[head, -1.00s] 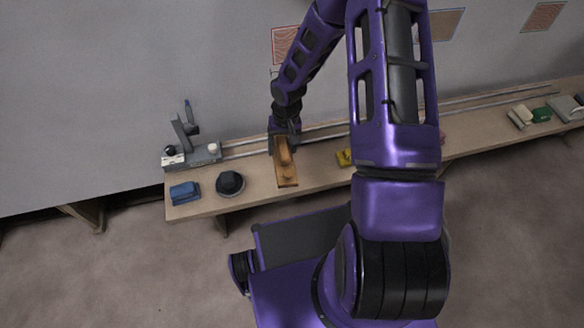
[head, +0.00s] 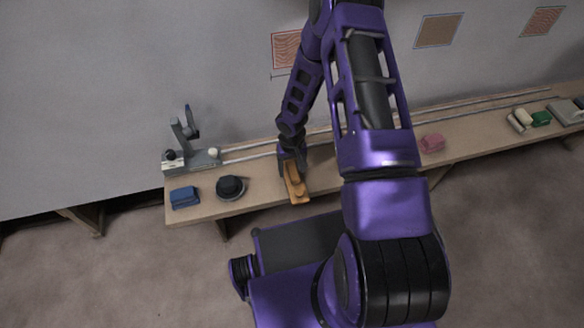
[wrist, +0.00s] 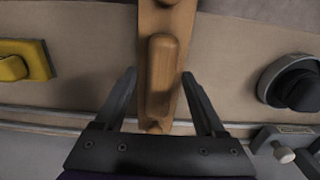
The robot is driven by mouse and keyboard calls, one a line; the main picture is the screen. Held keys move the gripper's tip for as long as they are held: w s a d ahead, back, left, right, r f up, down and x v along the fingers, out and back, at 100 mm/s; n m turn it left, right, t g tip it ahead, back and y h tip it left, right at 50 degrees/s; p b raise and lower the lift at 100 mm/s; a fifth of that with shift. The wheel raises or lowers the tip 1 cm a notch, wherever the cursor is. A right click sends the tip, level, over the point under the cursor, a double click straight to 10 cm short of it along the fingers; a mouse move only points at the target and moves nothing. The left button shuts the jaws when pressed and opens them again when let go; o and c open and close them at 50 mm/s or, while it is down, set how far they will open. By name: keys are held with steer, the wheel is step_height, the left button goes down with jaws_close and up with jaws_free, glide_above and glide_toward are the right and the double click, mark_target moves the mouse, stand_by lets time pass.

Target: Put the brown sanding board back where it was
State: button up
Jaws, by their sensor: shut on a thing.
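The brown sanding board (head: 298,190) is a long wooden board with a raised grip and a round knob. My gripper (head: 291,162) is shut on it over the workbench (head: 262,188), left of my arm. In the wrist view the board (wrist: 160,75) runs lengthwise between the two fingers of my gripper (wrist: 159,78), which lie on either side of its grip. The board's near end overlaps the bench's front edge in the head view. I cannot tell how high it is above the bench.
A black round tool (head: 230,187), a blue block (head: 184,197) and a grey clamp-like device (head: 190,145) stand at the bench's left end. A yellow block (wrist: 24,60) shows in the wrist view. A pink block (head: 432,143) lies right of my arm. Rails run along the wall.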

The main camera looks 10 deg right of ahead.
mark_target(292, 167)
steer(key=o, duration=1.2)
steer(key=shift+o, duration=0.2)
steer(key=shift+r, duration=0.1)
step_height(292, 167, up, 12)
steer(key=p, duration=0.1)
